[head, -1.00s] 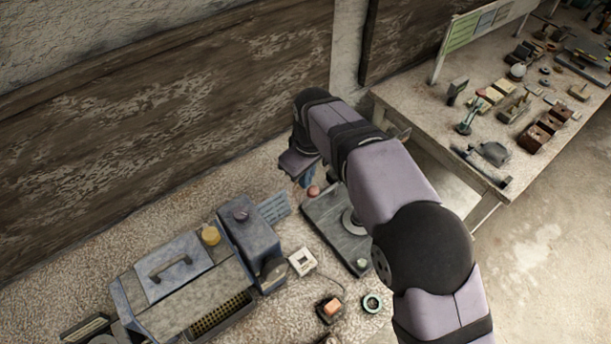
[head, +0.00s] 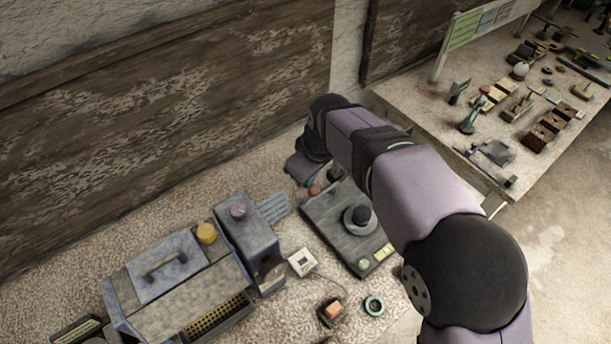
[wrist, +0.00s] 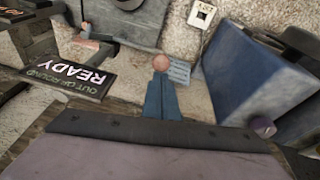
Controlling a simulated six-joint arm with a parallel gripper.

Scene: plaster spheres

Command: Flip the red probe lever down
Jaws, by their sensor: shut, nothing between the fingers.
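A reddish ball (head: 314,190) sits at the far left corner of a dark gauge plate (head: 322,227). It also shows in the wrist view (wrist: 160,62), just beyond my fingertips. It looks like the knob of the red probe lever, but its stem is hidden. My gripper (wrist: 161,84) is shut and empty, its blue fingers pointing at the ball. I cannot tell whether they touch it. In the head view my gripper's body (head: 300,170) is just behind and left of the ball, with the fingertips not clear. A second small reddish piece (wrist: 88,44) lies at upper left in the wrist view.
A blue-grey machine (head: 246,240) stands left of the plate, with a printed card (head: 272,207) between. A dark sign reading READY (wrist: 72,76) is left of my fingers. A white box (head: 302,262) sits in front. Another table (head: 430,140) stands at right.

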